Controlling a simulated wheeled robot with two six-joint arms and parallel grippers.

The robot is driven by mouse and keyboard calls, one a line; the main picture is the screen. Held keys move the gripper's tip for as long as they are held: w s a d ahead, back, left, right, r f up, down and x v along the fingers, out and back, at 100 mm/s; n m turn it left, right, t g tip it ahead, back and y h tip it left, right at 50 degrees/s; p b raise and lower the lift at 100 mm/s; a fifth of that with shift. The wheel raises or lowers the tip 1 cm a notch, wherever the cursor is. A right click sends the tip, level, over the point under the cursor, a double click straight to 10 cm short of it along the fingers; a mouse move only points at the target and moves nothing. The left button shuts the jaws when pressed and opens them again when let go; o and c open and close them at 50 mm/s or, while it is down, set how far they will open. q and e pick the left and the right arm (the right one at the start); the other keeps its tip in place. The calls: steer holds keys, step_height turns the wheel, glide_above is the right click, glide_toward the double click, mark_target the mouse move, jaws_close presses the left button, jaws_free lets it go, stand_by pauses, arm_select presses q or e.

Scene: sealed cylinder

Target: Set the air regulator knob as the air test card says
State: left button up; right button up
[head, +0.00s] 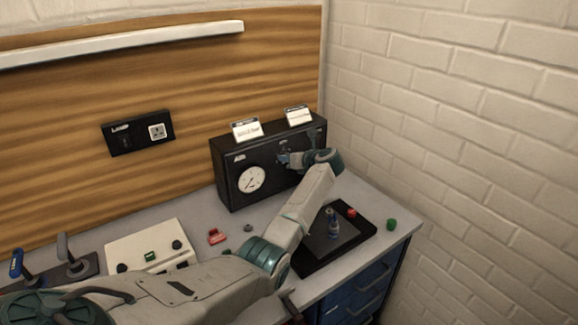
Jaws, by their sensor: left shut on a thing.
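The black air regulator box (232,194) stands at the back of the bench with a white round gauge (251,179) on its front. Two white cards, a left one (246,130) and a right one (298,116), stand on top of the box; their writing is too small to read. My left gripper (284,160) is at the box's front, right of the gauge. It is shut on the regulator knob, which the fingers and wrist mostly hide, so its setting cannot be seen. My right gripper is not in view.
A black tray (352,244) holds a small blue-grey bottle-like part (333,223) and a red piece (351,213). A green piece (391,224) lies near the right bench edge. A red item (216,236) and a cream box (150,240) are at left. A brick wall closes the right side.

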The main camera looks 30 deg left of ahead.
arm_select(q)
steer(key=m+g+y+b, duration=0.1)
steer(key=m+b, duration=0.2)
steer(key=b, duration=0.1)
steer(key=m+g+y+b, duration=0.1)
steer(key=m+b, duration=0.2)
steer(key=b, duration=0.1)
steer(key=m+g+y+b, duration=0.1)
steer(key=m+y+b, duration=0.1)
steer(key=m+b, duration=0.1)
steer(key=shift+w+d+f+g+b, duration=0.2)
steer(key=shift+w+f+g+b, duration=0.2)
steer(key=shift+b, duration=0.25)
steer(key=shift+m, duration=0.3)
steer(key=o, duration=1)
steer(key=shift+c, duration=0.2)
